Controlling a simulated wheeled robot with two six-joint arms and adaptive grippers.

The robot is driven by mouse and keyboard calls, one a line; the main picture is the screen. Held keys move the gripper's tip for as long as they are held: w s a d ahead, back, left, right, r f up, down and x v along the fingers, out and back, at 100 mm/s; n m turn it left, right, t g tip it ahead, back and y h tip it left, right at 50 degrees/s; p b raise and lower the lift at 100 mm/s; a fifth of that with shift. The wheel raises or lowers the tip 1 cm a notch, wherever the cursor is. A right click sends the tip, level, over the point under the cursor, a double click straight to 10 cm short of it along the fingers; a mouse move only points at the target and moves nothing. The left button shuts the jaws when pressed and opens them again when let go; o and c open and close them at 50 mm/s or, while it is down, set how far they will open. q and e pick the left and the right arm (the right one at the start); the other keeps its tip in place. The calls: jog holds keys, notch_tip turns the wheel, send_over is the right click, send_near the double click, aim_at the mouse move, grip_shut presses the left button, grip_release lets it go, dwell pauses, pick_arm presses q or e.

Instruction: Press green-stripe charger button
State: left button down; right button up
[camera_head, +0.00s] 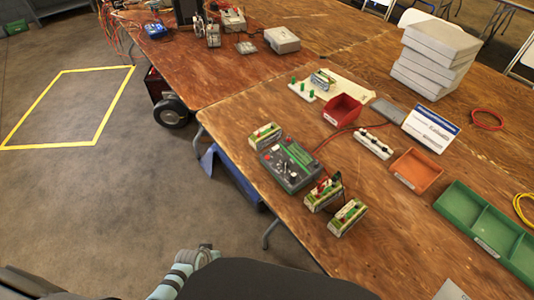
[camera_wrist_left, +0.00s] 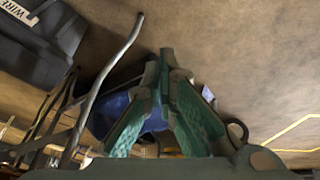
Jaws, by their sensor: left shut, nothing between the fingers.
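The charger with a green stripe (camera_head: 290,165) sits near the left edge of the closer wooden table in the head view. It is a dark grey box with a green band on its top face and small knobs or buttons, too small to tell apart. My left gripper (camera_wrist_left: 166,55) fills the middle of the left wrist view, its teal-padded fingers shut with nothing between them. Part of my left arm shows at the bottom of the head view, below and left of the table, well apart from the charger. My right gripper is in neither view.
Small battery-like packs (camera_head: 324,194) stand close to the charger's right. A red bin (camera_head: 343,109), an orange tray (camera_head: 416,171) and a green divided tray (camera_head: 487,226) lie farther right. Open floor with a yellow outline (camera_head: 115,67) lies left of the table.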

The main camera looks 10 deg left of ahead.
aim_at(267, 157)
pick_arm(q)
jog(key=w+d+r+t+h+p, duration=0.1)
jog(key=w+d+r, duration=0.1)
jog(key=w+r, duration=0.7)
jog(key=w+d+r+t+h+p, duration=0.1)
jog(key=w+d+r+t+h, duration=0.1)
jog(key=w+r, duration=0.7)
jog(key=w+d+r+n+t+h+p, duration=0.1)
jog(key=w+d+r, duration=0.3)
jog(key=r, duration=1.4)
jog(key=w+t+h, duration=0.1)
jog(key=w, duration=0.3)
jog(key=shift+w, duration=0.4)
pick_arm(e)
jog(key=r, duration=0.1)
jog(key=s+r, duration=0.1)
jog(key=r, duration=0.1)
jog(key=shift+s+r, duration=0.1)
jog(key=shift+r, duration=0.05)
pick_arm(q)
jog(key=shift+d+f, duration=0.1)
